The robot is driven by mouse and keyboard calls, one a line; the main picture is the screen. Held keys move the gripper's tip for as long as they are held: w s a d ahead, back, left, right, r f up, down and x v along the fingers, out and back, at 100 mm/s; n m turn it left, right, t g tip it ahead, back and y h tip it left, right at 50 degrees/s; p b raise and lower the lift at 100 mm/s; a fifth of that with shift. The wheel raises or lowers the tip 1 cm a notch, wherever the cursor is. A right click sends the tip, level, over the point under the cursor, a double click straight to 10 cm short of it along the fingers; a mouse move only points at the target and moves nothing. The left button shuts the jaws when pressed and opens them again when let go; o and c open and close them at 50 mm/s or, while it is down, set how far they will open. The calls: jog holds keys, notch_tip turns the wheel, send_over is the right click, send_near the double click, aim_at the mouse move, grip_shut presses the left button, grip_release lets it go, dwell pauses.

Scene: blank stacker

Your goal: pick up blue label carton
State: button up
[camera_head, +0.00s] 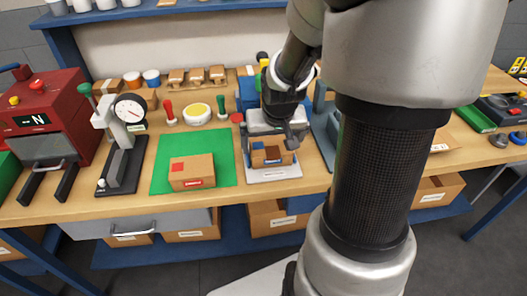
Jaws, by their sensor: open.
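A small brown carton with a blue label (271,157) sits on a pale plate (274,175) at the middle of the bench. My gripper (272,147) is directly above it, pointing down, open with its fingers spread. The fingers reach down near the carton's left and right ends and hide part of its top. I cannot tell whether they touch it. A larger carton with a red label (192,172) lies on the green mat (222,152) to the left.
A black-based dial gauge stand (122,160) and a red machine (42,120) stand at the left. A yellow-topped round dish (196,114) and red- and green-handled tools are behind the mat. A grey-blue fixture (325,130) is close right of my gripper. My arm hides the bench's right-middle part.

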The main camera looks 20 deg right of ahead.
jog(key=shift+w+f, duration=0.2)
jog(key=shift+f, duration=0.4)
jog(key=shift+r, duration=0.15)
jog(key=c, duration=1)
